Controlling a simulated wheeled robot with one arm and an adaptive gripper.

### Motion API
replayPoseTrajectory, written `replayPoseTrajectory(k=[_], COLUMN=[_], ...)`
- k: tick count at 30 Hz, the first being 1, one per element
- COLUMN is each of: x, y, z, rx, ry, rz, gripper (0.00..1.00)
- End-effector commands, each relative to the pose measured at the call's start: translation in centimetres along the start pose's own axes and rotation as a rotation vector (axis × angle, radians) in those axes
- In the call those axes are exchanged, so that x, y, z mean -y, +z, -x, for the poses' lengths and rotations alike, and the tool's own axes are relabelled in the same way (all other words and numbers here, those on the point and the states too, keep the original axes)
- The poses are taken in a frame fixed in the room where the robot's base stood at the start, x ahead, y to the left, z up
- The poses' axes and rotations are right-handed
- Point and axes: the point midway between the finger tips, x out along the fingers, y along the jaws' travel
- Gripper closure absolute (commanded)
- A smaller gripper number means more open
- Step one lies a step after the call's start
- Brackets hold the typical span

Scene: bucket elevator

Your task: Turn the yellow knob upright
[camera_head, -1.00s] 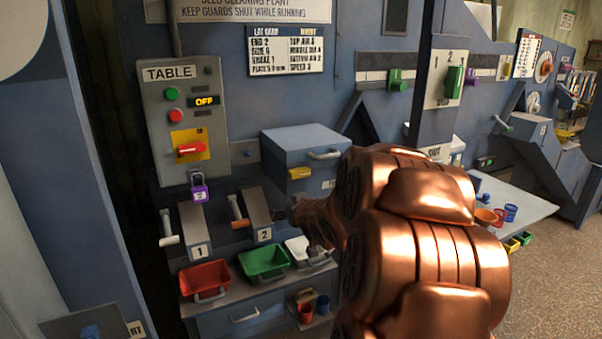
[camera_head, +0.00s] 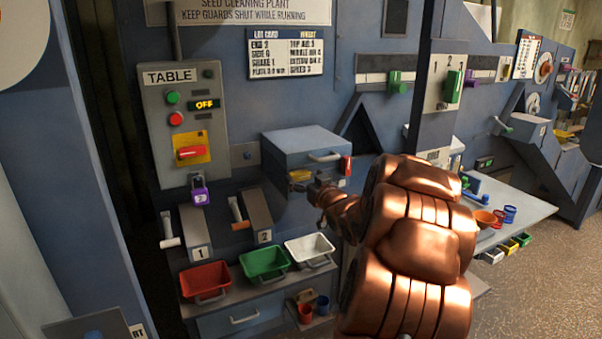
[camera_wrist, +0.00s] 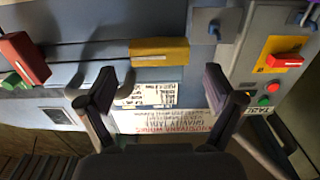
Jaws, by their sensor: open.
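The yellow knob (camera_head: 300,175) is a bar on the front of the blue box (camera_head: 303,143), partly covered by my gripper in the head view. In the wrist view the yellow knob (camera_wrist: 158,52) shows whole and lies roughly level across the picture. My gripper (camera_head: 312,187) is just in front of the box, close to the knob. In the wrist view my gripper (camera_wrist: 160,85) is open, with one dark finger on each side of the knob's line and nothing between them. The fingertips appear short of the knob; contact cannot be seen.
A red handle (camera_head: 346,166) is right of the knob on the box. The TABLE panel (camera_head: 182,124) with its red switch (camera_head: 190,152) and purple padlock (camera_head: 199,191) stands to the left. Red (camera_head: 205,280), green (camera_head: 264,262) and white (camera_head: 309,247) bins are below.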

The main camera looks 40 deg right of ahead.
Motion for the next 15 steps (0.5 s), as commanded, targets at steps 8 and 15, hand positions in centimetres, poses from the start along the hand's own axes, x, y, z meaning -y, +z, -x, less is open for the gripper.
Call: replayPoseTrajectory(k=[8, 15], x=[0.0, 0.0], y=[0.0, 0.0], z=[-2.4, -2.8], rx=[0.000, 0.000], ry=[0.000, -0.001], rz=[-0.001, 0.000], gripper=[0.08, 0.08])
